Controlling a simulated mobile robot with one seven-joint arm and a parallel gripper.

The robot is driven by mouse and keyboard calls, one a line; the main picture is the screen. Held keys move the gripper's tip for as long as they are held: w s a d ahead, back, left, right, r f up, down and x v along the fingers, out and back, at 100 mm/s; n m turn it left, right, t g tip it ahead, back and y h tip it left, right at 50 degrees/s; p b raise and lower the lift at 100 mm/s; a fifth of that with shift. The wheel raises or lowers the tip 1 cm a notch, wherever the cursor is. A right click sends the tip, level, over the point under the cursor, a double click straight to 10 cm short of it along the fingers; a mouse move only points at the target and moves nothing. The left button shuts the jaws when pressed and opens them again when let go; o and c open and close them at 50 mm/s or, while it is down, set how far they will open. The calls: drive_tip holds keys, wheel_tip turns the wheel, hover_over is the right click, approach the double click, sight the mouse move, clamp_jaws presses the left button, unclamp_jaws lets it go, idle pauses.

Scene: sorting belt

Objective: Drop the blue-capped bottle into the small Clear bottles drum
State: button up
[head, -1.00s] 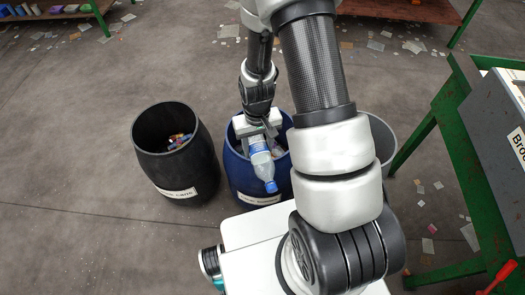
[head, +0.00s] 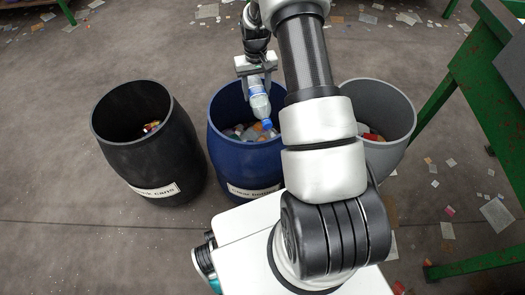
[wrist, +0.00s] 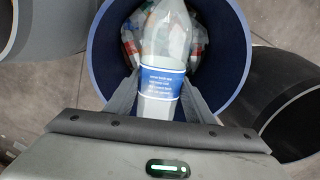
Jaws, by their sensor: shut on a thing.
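The clear bottle with a blue cap and blue label (head: 259,104) is held in my gripper (head: 254,72), its cap end pointing down and toward the camera. In the wrist view the bottle (wrist: 165,40) lies between the two fingers (wrist: 158,100), which are shut on it around the label. The blue drum (head: 220,136), with a white label partly reading "Clear", stands under the bottle. In the wrist view the drum's rim (wrist: 240,50) surrounds the bottle's outline. Several bottles lie inside the drum.
A black drum (head: 118,150) labelled for cans stands to the left. A grey drum (head: 397,110) stands to the right, partly behind my arm. A green metal frame (head: 460,80) is at the right. Scraps litter the floor.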

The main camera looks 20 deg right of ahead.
drive_tip(key=shift+f+b, duration=1.4)
drive_tip(key=shift+f, duration=1.3)
drive_tip(key=o, duration=1.1)
wheel_tip(320, 180, up, 18)
drive_tip(key=p, duration=0.4)
drive_tip(key=shift+f, duration=0.25)
